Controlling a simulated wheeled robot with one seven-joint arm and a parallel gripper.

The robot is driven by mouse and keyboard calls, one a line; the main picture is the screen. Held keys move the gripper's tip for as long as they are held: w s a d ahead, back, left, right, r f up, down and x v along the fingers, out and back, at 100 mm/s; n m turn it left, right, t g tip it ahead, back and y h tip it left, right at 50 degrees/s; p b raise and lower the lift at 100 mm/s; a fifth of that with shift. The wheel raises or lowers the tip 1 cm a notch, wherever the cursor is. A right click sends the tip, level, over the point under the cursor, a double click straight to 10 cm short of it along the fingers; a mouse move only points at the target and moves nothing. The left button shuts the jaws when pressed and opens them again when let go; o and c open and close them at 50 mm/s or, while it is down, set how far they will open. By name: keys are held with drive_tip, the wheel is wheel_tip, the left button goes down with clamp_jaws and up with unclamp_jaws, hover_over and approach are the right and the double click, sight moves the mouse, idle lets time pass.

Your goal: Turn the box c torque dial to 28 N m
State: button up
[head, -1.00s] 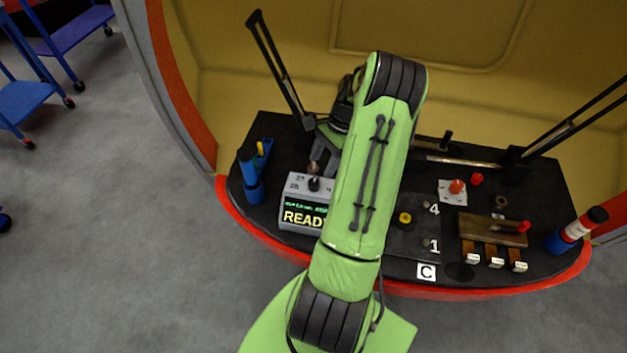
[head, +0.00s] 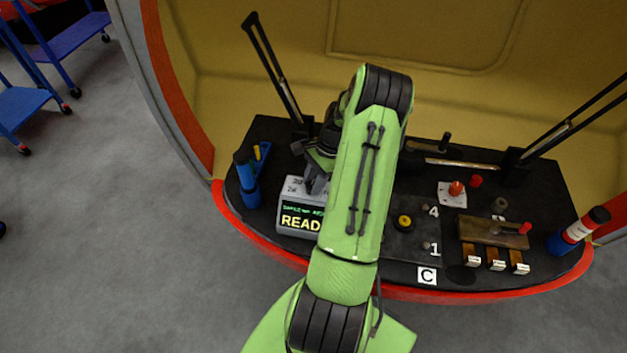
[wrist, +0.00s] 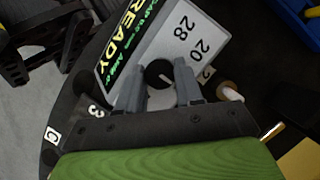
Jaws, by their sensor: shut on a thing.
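The torque box (head: 300,227) is a grey box with a lit screen reading READY, at the left of the black console. Its top face carries the numbers 28 and 20, clear in the wrist view on the grey face (wrist: 207,22). The round black dial (wrist: 158,72) has a pale pointer line; I cannot tell which number it points to. My gripper (wrist: 160,88) is shut on the dial, one finger on each side of it. In the head view my gripper (head: 316,181) is at the box top, and my arm hides the box's right part.
A yellow-centred knob (head: 404,222), a red button (head: 456,188) and a brown lever block (head: 494,232) stand right of my arm. A blue bottle (head: 247,178) stands left of the box.

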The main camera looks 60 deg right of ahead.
drive_tip(key=shift+n, duration=0.4)
drive_tip(key=n+g+p, duration=0.1)
drive_tip(key=n, duration=0.1)
drive_tip(key=shift+w+n, duration=0.15)
drive_tip(key=shift+n, duration=0.15)
drive_tip(key=n+g, duration=0.2)
drive_tip(key=n, duration=0.3)
drive_tip(key=shift+w+p, duration=0.15)
drive_tip(key=shift+p, duration=0.15)
drive_tip(key=n+g, duration=0.1)
drive_tip(key=n, duration=0.1)
drive_tip(key=n+h, duration=0.1)
drive_tip(key=n, duration=0.2)
drive_tip(key=shift+w+a+g, duration=0.1)
drive_tip(key=shift+g, duration=0.3)
drive_tip(key=shift+n+g+h, duration=0.4)
drive_tip(key=shift+n+h, duration=0.3)
drive_tip(key=shift+n, duration=1.6)
drive_tip(key=o, duration=1)
drive_tip(key=shift+a, duration=0.1)
drive_tip(key=shift+o, duration=0.2)
